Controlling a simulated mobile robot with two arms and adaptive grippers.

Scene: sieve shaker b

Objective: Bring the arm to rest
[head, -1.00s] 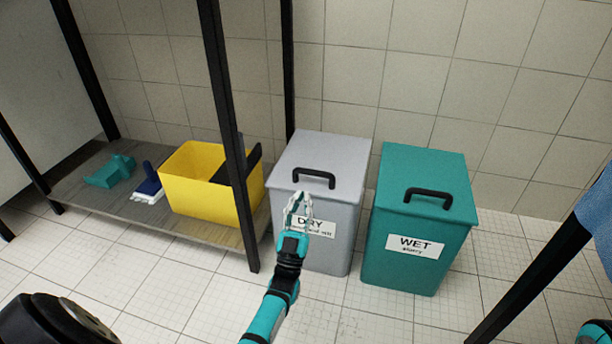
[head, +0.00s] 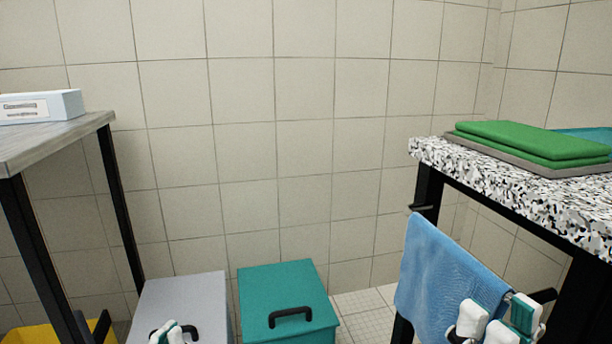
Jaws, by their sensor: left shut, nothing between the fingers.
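The tip of my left gripper (head: 173,334) shows at the bottom edge, in front of the grey bin (head: 185,293) and its black handle. It is shut with nothing in it. The rest of that arm is out of view. My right gripper (head: 498,322) shows at the bottom right, in front of the lower part of a blue towel (head: 437,275). Its white and teal finger parts are partly cut off, and I cannot tell whether it is open or whether it touches the towel.
A teal bin (head: 285,290) stands right of the grey one. A speckled worktop (head: 530,203) with a folded green cloth (head: 535,143) is at the right. A grey bench (head: 55,138) with a white box (head: 40,106) is at the left. A yellow bin (head: 30,335) shows below it.

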